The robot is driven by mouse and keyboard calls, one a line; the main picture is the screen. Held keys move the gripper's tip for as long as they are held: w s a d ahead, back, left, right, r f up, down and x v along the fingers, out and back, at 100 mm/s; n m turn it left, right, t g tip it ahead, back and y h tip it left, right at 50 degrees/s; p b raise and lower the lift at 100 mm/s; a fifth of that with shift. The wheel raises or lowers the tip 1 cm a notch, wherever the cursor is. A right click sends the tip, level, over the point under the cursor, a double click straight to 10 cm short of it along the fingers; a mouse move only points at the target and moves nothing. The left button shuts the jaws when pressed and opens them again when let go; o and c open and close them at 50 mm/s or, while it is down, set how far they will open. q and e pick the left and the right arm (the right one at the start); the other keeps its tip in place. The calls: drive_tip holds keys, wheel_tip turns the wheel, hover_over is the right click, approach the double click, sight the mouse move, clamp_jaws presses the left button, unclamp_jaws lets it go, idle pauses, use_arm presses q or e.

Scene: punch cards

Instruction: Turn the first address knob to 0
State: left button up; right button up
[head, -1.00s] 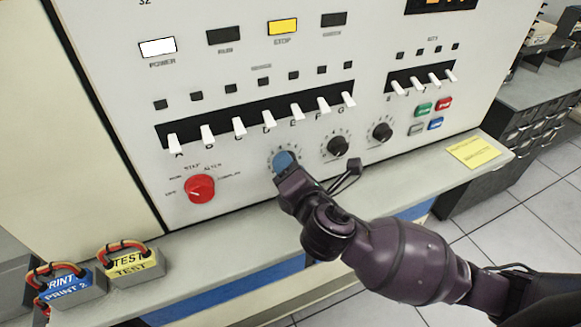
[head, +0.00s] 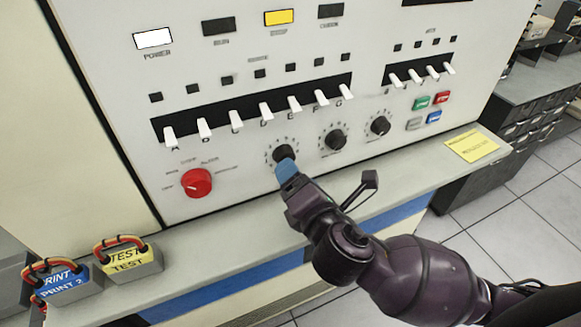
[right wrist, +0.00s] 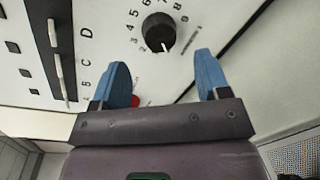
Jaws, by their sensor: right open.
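The first address knob (head: 284,153) is the leftmost of three black knobs on the console panel. In the right wrist view the black knob (right wrist: 158,31) has a white mark at its lower edge and a ring of digits around it; I cannot surely read which digit the mark meets. My right gripper (head: 286,171) is just in front of and below this knob, its blue fingers partly overlapping it in the head view. In the right wrist view the open gripper's blue fingers (right wrist: 161,75) stand apart, with nothing between them, short of the knob. My left gripper is not in view.
Two more black knobs (head: 333,139) sit to the right, and a red knob (head: 197,183) to the left. White switches (head: 266,111) run above. A ledge (head: 215,225) below carries blue and yellow tagged blocks (head: 128,262) and a yellow note (head: 471,146).

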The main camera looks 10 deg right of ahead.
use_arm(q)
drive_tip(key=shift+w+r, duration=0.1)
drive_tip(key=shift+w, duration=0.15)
use_arm(e)
drive_tip(key=shift+s+d+r, duration=0.15)
drive_tip(key=shift+s+d, duration=0.05)
drive_tip(key=shift+s, duration=1.15)
drive_tip(key=shift+s+d+r, duration=0.1)
drive_tip(key=shift+s+d, duration=0.1)
drive_tip(key=shift+s, duration=1.15)
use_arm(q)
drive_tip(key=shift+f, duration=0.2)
